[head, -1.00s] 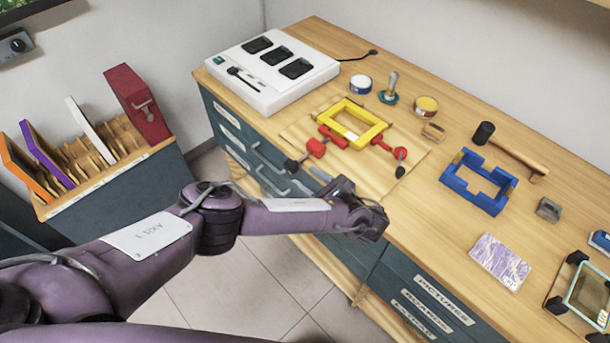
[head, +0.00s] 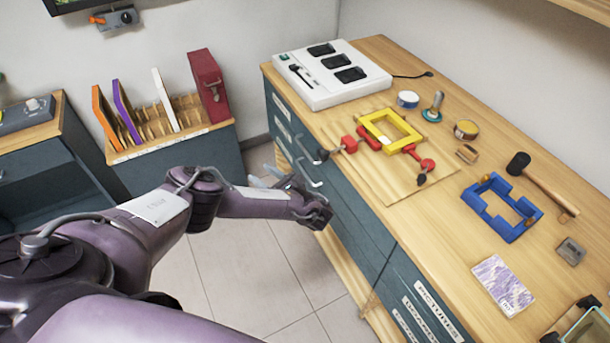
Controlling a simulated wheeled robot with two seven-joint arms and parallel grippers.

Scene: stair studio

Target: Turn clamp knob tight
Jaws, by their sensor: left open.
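A yellow frame (head: 377,119) lies on a thin wooden board on the workbench. Two red clamps grip it. The left clamp (head: 349,145) has a black knob (head: 323,155) pointing toward the bench's front edge. The right clamp (head: 427,165) has a black knob (head: 421,180) pointing toward the front of the board. My left gripper (head: 268,176) is open and empty, in front of the drawers, left of the left clamp and apart from it. Its fingers are small and partly hidden by my wrist. My right gripper is not in view.
A white charger station (head: 320,92) stands behind the frame. A blue frame (head: 489,184), a mallet (head: 545,190), tins and a purple-patterned card (head: 502,284) lie to the right. Drawer handles (head: 308,172) stick out near my left gripper. The floor in front is clear.

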